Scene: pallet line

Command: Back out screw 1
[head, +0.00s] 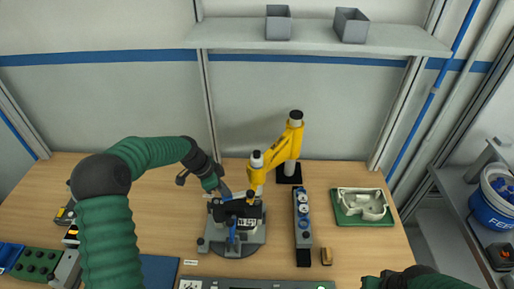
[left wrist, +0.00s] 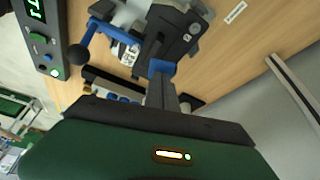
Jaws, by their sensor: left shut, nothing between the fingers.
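A dark work fixture (head: 250,212) stands on a round grey base in the middle of the bench. It has a blue lever and a white label. A yellow jointed tool arm (head: 284,150) reaches over it from a black base, its tool end above the fixture. My left gripper (head: 226,192) is shut and empty at the fixture's upper left. In the left wrist view its fingers (left wrist: 162,90) point at the fixture (left wrist: 172,30); contact cannot be told. Screw 1 cannot be made out. My right gripper is not visible; only part of that arm shows at lower right.
A dark strip with round dials (head: 303,225) stands right of the fixture. Farther right is a green tray (head: 363,221) with a pale part. A control panel (head: 250,285) lies at the front edge. A green block (head: 38,263) is at left. A shelf (head: 320,36) holds two grey bins.

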